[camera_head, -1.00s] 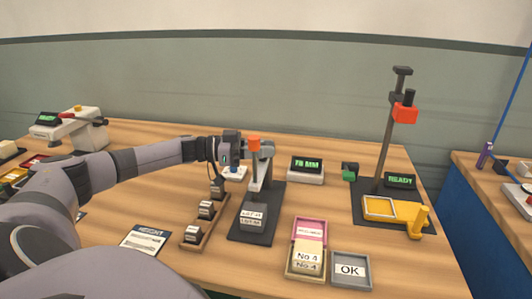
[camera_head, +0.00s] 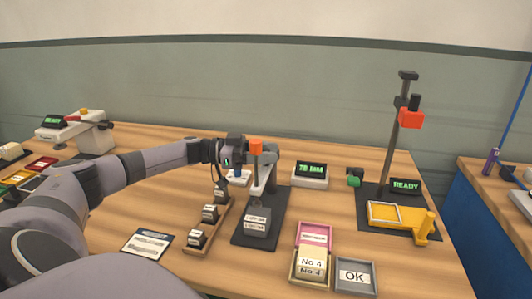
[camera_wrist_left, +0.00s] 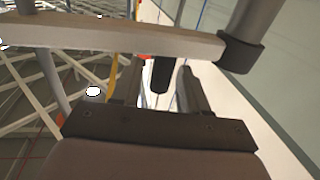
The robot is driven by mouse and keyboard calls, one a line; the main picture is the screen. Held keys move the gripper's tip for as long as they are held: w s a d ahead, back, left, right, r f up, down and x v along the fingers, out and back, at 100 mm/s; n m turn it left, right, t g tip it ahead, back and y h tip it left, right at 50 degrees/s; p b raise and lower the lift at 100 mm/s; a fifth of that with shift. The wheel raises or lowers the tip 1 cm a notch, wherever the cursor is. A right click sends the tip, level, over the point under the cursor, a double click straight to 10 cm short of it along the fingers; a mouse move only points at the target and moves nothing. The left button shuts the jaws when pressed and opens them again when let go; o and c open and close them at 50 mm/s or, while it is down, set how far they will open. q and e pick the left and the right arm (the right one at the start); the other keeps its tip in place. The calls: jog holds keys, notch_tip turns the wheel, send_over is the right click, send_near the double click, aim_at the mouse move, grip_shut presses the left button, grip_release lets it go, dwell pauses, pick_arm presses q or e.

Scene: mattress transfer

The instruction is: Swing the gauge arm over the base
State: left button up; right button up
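The gauge stands in the middle of the table on a dark base plate (camera_head: 245,238), with a grey post (camera_head: 268,180) and an orange cap (camera_head: 256,147) at its top. A labelled grey block (camera_head: 257,221) sits on the plate. My left gripper (camera_head: 240,162) is at the gauge's upper left, close to the cap; contact cannot be told. In the left wrist view its two fingers (camera_wrist_left: 158,88) stand apart, with a dark cylinder (camera_wrist_left: 160,75) showing between them. A grey bar (camera_wrist_left: 120,36) crosses above them to a post (camera_wrist_left: 253,30). My right gripper is not in view.
Right of the gauge are a green-lit display (camera_head: 310,176), a pink box (camera_head: 312,235) and a grey OK tray (camera_head: 355,275). A rack of small blocks (camera_head: 200,245) stands left of the gauge.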

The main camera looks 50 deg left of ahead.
pick_arm(q)
jog(key=shift+a, duration=0.1)
jog(key=b+v, duration=0.1)
jog(key=v, duration=0.6)
dwell(0.4)
